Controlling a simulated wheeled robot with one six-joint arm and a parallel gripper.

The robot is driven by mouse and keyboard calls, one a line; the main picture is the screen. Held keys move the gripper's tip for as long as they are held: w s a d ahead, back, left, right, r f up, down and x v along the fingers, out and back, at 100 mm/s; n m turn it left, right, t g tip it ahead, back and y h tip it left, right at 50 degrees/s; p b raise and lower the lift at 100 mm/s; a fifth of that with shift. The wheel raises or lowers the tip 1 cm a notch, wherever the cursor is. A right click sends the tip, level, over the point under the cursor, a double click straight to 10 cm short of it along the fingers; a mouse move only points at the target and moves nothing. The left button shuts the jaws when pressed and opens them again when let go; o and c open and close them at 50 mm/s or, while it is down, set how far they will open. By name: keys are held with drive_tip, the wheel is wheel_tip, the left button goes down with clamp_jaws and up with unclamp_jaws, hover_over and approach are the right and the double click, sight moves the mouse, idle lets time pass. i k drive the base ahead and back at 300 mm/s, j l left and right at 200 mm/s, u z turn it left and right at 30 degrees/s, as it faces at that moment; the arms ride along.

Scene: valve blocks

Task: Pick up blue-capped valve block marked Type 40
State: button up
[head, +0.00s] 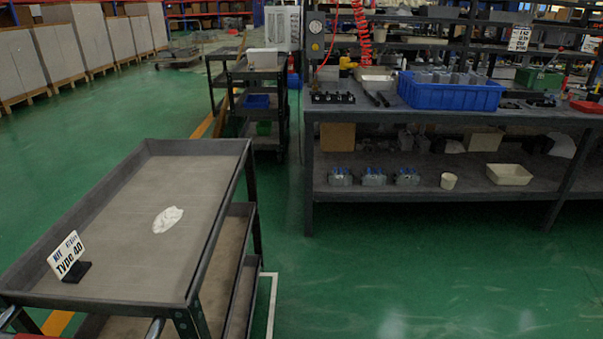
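Three small grey valve blocks with blue on top stand in a row on the workbench's lower shelf: a left one (340,177), a middle one (374,178) and a right one (406,177). Any type marking on them is too small to read. My gripper is not in view.
The workbench (450,119) holds a blue crate (450,96) of grey parts. A white cloth (168,219) lies on the cart. Green floor (420,270) before the bench is clear.

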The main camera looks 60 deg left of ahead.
sight(340, 177)
drive_tip(key=i+j+u, duration=0.25)
drive_tip(key=u, duration=0.15)
drive_tip(key=i+j+u, duration=0.1)
drive_tip(key=i+u, duration=0.75)
drive_tip(key=i+l+u, duration=0.1)
drive_tip(key=i+u, duration=0.2)
drive_tip(key=u, duration=0.15)
drive_tip(key=i+j+u, duration=0.1)
drive_tip(key=i, duration=0.75)
drive_tip(key=i+j+u, duration=0.1)
drive_tip(key=i, duration=0.75)
drive_tip(key=i+j, duration=0.35)
drive_tip(key=i+z, duration=0.05)
drive_tip(key=i, duration=0.05)
